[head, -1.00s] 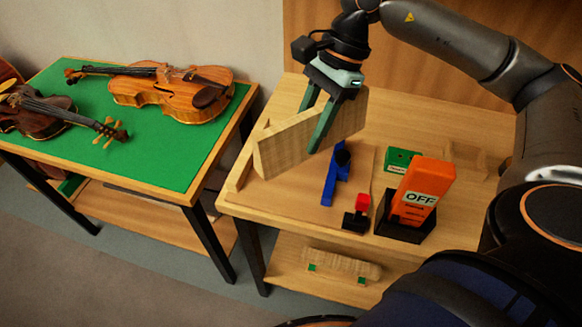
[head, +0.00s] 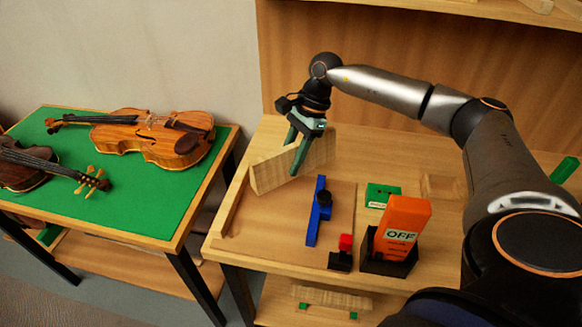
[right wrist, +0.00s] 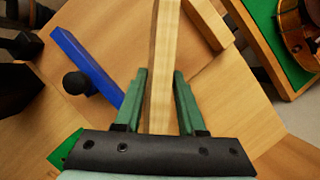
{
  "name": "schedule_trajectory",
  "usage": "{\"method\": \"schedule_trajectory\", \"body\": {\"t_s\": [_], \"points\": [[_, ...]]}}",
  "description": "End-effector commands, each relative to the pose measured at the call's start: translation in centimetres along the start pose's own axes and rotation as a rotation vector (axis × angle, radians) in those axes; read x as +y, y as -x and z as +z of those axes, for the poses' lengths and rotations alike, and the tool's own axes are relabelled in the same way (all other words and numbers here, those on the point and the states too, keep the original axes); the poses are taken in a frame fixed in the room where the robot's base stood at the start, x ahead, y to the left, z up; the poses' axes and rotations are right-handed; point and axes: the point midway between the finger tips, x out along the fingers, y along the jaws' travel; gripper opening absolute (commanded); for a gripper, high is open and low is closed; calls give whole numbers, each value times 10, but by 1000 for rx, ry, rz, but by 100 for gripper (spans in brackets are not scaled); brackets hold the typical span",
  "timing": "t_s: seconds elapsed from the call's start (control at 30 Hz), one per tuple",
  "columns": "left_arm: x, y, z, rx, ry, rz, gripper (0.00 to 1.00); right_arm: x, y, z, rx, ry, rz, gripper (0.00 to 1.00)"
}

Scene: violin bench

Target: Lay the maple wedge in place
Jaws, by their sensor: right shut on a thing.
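The maple wedge (head: 269,173) is a pale wooden block held above the left part of the wooden bench (head: 375,150). My right gripper (head: 297,158) is shut on it, with green fingers on either side. In the right wrist view the wedge (right wrist: 163,60) stands between the two fingertips (right wrist: 160,85), its narrow edge toward the camera. A raised wooden strip (head: 237,195) runs along the bench's left edge; it also shows in the right wrist view (right wrist: 209,20). I cannot tell whether the wedge touches the bench. My left gripper is not in view.
A green-topped table (head: 120,205) with violins is at left.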

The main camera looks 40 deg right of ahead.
Motion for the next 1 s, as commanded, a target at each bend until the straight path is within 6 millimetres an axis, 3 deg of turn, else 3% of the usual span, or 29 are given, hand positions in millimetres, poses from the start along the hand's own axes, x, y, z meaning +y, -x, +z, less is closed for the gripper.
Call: {"method": "schedule_trajectory", "body": {"t_s": [0.13,0.37,0.7,0.73,1.0], "points": [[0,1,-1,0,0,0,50,-5,-5,-6,0,-2,-1,0],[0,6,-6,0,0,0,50,-5,-32,-17,0,-2,0,0],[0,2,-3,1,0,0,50,-5,-37,-19,-1,-1,-1,0],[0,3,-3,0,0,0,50,-4,-37,-19,0,-2,0,41],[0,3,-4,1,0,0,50,-4,-36,-19,0,-2,0,69]]}}
